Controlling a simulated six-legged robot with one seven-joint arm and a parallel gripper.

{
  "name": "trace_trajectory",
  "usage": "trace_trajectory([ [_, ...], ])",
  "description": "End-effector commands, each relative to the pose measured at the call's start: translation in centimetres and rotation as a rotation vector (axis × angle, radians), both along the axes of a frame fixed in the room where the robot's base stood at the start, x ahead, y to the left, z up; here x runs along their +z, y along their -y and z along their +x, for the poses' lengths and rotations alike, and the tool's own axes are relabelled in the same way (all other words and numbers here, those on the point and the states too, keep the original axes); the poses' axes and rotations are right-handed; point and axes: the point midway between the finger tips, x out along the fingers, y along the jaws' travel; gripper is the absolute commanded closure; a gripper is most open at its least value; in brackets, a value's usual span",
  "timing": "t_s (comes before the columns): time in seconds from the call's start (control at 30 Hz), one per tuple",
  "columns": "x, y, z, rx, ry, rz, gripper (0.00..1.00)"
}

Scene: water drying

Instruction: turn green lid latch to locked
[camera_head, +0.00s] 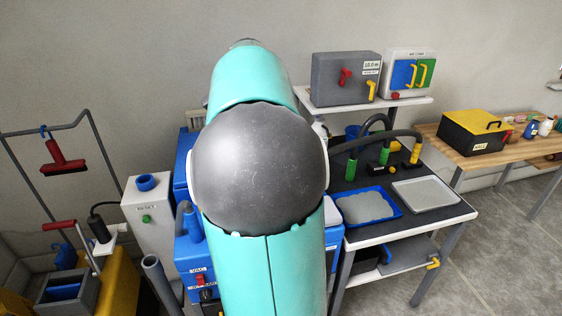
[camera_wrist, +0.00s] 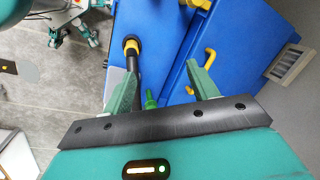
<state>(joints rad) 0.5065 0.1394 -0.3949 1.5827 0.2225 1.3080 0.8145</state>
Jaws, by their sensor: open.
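In the wrist view, a small green latch (camera_wrist: 150,99) shows between my two fingers, low in the gap and closer to the left finger. It stands by the blue machine body (camera_wrist: 165,30); whether it is locked cannot be told. My gripper (camera_wrist: 161,72) is open, its green-padded fingers spread on either side of the latch with nothing held. Whether a finger touches the latch is unclear. In the head view, my arm covers most of the blue machine (camera_head: 190,255), and neither the latch nor my gripper shows there.
A yellow handle (camera_wrist: 209,58) is close to the right fingertip.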

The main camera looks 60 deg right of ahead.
Motion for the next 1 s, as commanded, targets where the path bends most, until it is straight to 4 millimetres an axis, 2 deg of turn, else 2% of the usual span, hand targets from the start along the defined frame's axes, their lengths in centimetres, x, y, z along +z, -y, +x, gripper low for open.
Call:
trace_trajectory([
  [0.03,-0.6,3.5,-0.8,-0.117,-0.026,0.017,0.41],
  [0.2,-2.4,12.9,-4.5,-0.476,-0.105,0.061,0.41],
  [0.3,-3.5,17.0,-6.8,-0.645,-0.146,0.074,0.41],
  [0.4,-4.4,19.5,-8.4,-0.758,-0.175,0.08,0.41],
  [0.53,-5.0,20.9,-9.3,-0.826,-0.195,0.083,0.41],
  [0.67,-5.9,20.9,-9.3,-0.836,-0.198,0.086,0.41],
  [0.77,-7.3,20.8,-9.2,-0.831,-0.198,0.087,0.41],
  [1.0,-12.0,20.7,-9.0,-0.827,-0.196,0.086,0.41],
])
